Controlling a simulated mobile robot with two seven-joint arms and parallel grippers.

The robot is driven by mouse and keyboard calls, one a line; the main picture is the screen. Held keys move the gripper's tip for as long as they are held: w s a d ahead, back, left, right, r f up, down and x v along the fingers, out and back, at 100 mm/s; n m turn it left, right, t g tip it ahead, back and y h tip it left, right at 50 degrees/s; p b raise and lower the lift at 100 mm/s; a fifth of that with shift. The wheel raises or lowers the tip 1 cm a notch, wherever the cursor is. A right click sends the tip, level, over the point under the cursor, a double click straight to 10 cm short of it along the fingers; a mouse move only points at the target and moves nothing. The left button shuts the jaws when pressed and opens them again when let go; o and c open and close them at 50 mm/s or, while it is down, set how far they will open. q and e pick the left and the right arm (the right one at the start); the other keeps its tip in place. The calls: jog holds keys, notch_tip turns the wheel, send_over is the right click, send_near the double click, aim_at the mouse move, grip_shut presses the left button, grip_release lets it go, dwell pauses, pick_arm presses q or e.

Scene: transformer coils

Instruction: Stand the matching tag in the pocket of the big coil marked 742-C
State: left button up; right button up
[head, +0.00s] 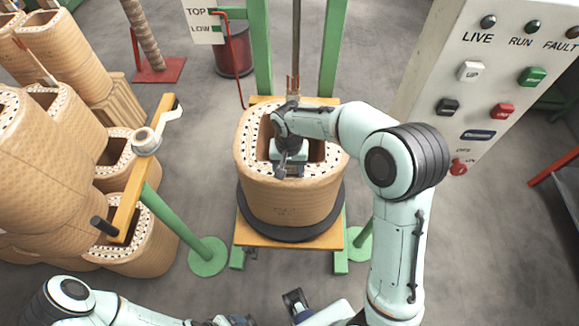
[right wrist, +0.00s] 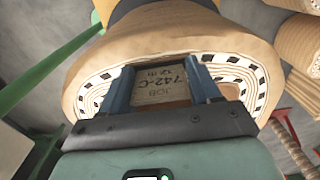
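The big coil (head: 292,205) stands upright on a black ring on the orange-topped stand. Faint marking shows on its front, too small to read. In the head view my right gripper (head: 290,168) points down at the coil's top opening. In the right wrist view a tan tag (right wrist: 162,84) reading 742-C and JOB, upside down, sits between the two blue fingers of the right gripper (right wrist: 161,75), its edges meeting both. The coil's rim (right wrist: 90,92) shows around it. The pocket itself is hidden. My left gripper (head: 297,302) is at the bottom edge, partly cut off.
Several tan coils (head: 50,180) are stacked at the left, behind an orange bar with a handle (head: 145,165). A control panel (head: 490,90) with buttons stands at the right. Green posts (head: 333,50) rise behind the coil.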

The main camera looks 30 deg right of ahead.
jog(key=shift+o, duration=1.2)
jog(key=shift+s+f, duration=0.1)
jog(key=shift+f, duration=0.1)
jog(key=shift+s+d+f, duration=0.1)
jog(key=shift+d+f, duration=0.05)
jog(key=shift+d, duration=0.05)
notch_tip(320, 180, up, 14)
jog(key=p, duration=0.1)
jog(key=shift+w+a+p, duration=0.25)
jog(key=shift+a+p, duration=0.05)
jog(key=shift+a, duration=0.05)
jog(key=shift+s, duration=0.1)
